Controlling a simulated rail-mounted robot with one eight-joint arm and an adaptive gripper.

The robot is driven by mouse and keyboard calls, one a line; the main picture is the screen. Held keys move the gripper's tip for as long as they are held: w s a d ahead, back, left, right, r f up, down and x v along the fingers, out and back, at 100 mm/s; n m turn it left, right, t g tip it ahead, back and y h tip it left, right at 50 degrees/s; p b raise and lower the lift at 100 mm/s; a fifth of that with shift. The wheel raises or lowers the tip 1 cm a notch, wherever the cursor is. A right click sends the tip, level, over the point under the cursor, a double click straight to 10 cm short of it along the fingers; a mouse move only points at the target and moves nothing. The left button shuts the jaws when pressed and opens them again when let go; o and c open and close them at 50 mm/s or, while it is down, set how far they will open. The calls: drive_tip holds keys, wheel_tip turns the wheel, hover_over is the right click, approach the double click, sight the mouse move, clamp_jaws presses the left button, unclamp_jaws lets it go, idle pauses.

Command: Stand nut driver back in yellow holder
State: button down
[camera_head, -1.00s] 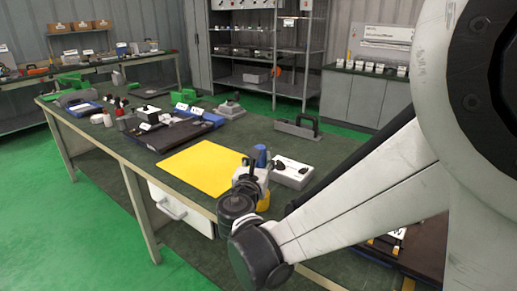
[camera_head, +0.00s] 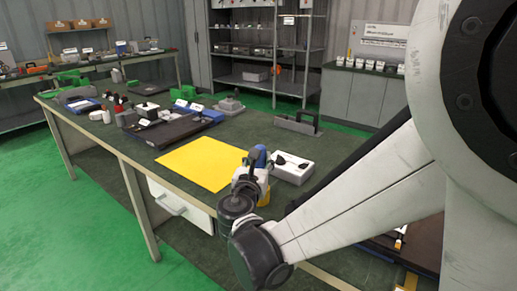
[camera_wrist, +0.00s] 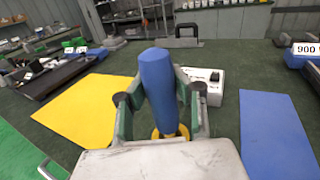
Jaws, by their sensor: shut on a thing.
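The nut driver shows a thick blue handle (camera_wrist: 160,80) in the wrist view, standing near upright between the fingers. My gripper (camera_wrist: 161,97) is shut on this handle. The yellow holder (camera_wrist: 183,131) shows in part just below and behind the handle. In the head view the blue handle (camera_head: 261,154) shows beside my wrist, with the yellow holder (camera_head: 264,196) low at the bench's near edge, partly behind my arm. The driver's lower end is hidden, so I cannot tell whether it is inside the holder.
A yellow mat (camera_wrist: 90,108) lies to the left and a blue mat (camera_wrist: 275,135) to the right. A white box with dark parts (camera_head: 292,168) stands close behind the holder. A dark tray (camera_head: 172,132) lies beyond the yellow mat.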

drive_tip(key=shift+f+b, duration=0.9)
drive_tip(key=shift+f, duration=0.2)
drive_tip(key=c, duration=1.5)
unclamp_jaws()
drive_tip(key=shift+o, duration=0.2)
drive_tip(key=shift+s, duration=0.1)
drive_tip(key=v, duration=0.7)
drive_tip(key=shift+s, duration=0.35)
drive_tip(key=shift+a+r, duration=0.1)
